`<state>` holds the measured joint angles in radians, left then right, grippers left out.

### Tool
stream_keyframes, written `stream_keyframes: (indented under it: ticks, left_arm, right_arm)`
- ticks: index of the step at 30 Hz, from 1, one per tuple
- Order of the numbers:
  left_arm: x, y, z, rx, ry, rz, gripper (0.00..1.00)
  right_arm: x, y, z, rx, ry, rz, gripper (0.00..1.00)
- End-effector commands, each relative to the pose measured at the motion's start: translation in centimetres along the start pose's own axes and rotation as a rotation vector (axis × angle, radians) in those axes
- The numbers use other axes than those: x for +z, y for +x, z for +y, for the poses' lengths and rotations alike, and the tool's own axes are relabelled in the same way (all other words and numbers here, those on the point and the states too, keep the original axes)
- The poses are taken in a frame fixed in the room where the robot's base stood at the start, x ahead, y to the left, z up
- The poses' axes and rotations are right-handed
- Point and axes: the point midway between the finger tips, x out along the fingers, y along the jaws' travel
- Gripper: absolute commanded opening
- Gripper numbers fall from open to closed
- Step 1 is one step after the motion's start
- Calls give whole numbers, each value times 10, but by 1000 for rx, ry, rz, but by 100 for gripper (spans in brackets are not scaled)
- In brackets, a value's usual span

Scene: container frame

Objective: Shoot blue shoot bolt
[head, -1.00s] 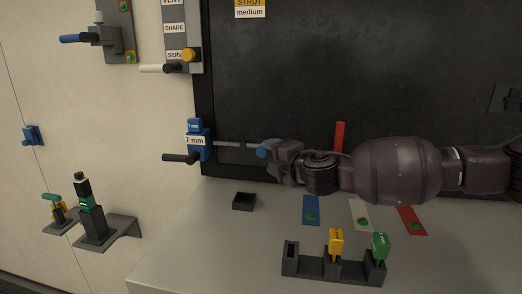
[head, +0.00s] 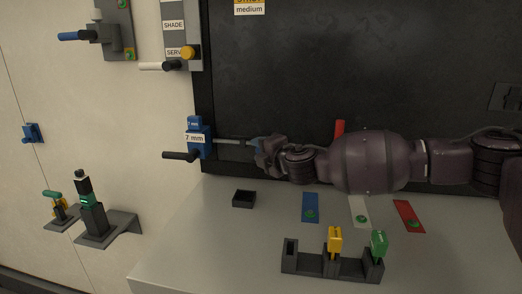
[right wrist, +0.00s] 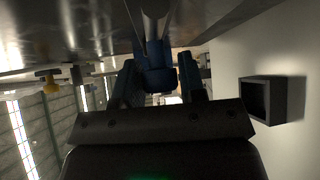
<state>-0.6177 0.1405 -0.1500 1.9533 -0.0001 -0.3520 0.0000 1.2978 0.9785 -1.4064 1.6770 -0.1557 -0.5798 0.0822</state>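The blue shoot bolt has a blue housing (head: 196,125) marked "7 mm" on the left side of the dark panel, with a black handle (head: 180,156) below it. Its grey rod (head: 228,141) runs right from the housing to a blue knob, mostly hidden in the head view by my right gripper (head: 257,145). In the right wrist view the knob (right wrist: 160,78) sits between the two fingers of my right gripper (right wrist: 160,82). My left gripper is not in view.
A small black open box (head: 244,199) sits on the grey table (head: 210,245) below the bolt. Blue, white and red strips (head: 408,216) lie to its right, with a dark rack (head: 310,266) in front. A bracket (head: 120,222) juts from the left wall.

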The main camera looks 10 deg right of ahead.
Motion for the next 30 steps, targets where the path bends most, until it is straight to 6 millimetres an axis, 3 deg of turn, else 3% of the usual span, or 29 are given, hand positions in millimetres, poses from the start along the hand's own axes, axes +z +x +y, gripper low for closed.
stream_keyframes:
  ticks: [1,7,12,21,30]
  left_arm:
    - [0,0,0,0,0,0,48]
    - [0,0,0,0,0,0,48]
    - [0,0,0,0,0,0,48]
    - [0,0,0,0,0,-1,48]
    - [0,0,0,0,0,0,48]
  right_arm:
    - [0,0,0,0,0,0,29]
    - [0,0,0,0,0,0,0]
    - [-3,2,1,0,1,0,0]
    - [-25,25,8,1,3,0,0]
    - [-28,28,9,2,1,1,0]
